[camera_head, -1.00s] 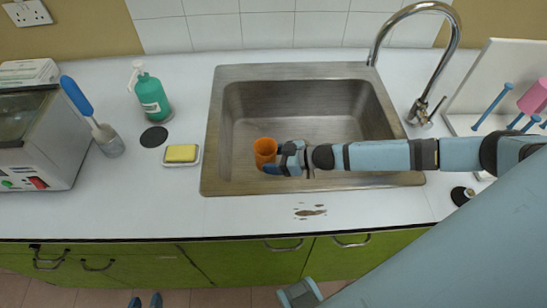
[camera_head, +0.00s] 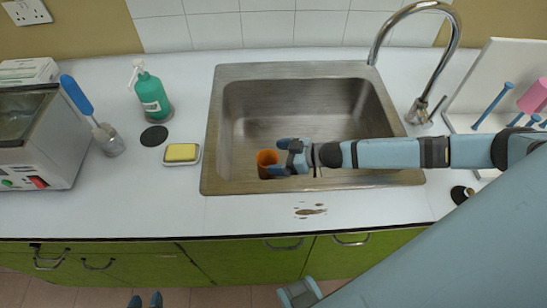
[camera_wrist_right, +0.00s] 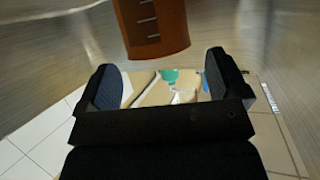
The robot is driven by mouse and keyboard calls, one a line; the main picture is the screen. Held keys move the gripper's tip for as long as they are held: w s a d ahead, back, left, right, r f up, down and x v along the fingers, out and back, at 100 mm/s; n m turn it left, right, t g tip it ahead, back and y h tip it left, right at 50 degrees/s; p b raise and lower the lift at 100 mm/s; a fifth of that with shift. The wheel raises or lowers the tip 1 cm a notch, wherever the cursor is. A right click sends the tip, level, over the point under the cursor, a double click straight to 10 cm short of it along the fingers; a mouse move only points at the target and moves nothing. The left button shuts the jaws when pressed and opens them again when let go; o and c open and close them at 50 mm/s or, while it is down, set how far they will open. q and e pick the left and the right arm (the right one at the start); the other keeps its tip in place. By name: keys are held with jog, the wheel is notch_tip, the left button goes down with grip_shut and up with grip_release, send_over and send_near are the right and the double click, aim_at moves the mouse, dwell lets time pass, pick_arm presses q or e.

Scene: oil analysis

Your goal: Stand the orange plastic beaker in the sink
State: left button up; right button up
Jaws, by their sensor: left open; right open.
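The orange plastic beaker (camera_head: 265,160) is inside the steel sink (camera_head: 212,150), near its front left corner. It looks upright, with its open rim up; its base is hard to see. My right gripper (camera_head: 281,158) is open just right of the beaker, its fingers low in the sink. In the right wrist view the beaker (camera_wrist_right: 152,25) shows its marked side at the top, beyond the open, empty fingers (camera_wrist_right: 165,88). My left gripper (camera_head: 145,301) is open and empty at the bottom edge of the head view, in front of the counter.
The tap (camera_head: 440,75) arches at the sink's back right. Left of the sink are a yellow sponge (camera_head: 181,152) on a dish, a green soap bottle (camera_head: 152,95) and a black disc (camera_head: 154,136). A white rack (camera_head: 490,75) stands at the right. Most of the basin is empty.

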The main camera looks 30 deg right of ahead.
jog(key=v, duration=1)
